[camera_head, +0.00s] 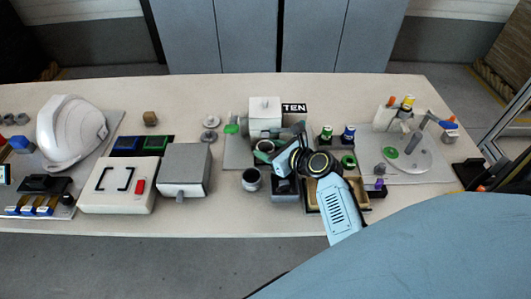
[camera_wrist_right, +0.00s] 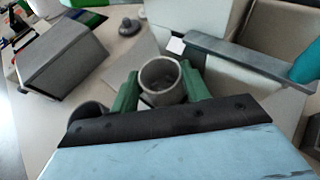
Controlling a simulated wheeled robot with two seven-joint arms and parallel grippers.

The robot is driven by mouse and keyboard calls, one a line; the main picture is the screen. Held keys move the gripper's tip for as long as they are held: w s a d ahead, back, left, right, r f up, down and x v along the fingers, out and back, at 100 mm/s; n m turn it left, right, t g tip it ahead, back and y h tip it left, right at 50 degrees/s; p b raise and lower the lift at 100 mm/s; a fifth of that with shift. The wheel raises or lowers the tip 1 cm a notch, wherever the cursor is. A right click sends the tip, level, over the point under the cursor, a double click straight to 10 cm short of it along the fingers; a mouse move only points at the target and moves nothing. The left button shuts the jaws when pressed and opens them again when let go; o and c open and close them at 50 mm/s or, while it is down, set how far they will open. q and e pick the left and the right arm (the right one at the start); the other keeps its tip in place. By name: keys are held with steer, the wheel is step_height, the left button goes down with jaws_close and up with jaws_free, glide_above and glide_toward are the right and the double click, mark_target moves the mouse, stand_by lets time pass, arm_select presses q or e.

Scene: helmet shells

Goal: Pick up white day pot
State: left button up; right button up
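A pale, round, open-topped pot (camera_wrist_right: 162,82) shows in the right wrist view. It appears to be the white day pot. My right gripper (camera_wrist_right: 160,84) has its two green fingers on either side of the pot, close to its wall. I cannot tell whether both fingers press on it. In the head view my right gripper (camera_head: 268,149) reaches in over the table from the lower right. The pot's pale rim (camera_head: 265,146) shows there, partly hidden by the gripper. My left gripper is not in view.
A white box (camera_head: 265,113) stands just behind the pot. A dark round pot (camera_head: 251,180) is in front of it. A grey box (camera_head: 185,166) is to the left, and a white helmet shell (camera_head: 70,132) is farther left. Bottles and a tray are to the right.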

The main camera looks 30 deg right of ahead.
steer(key=shift+c, duration=1.4)
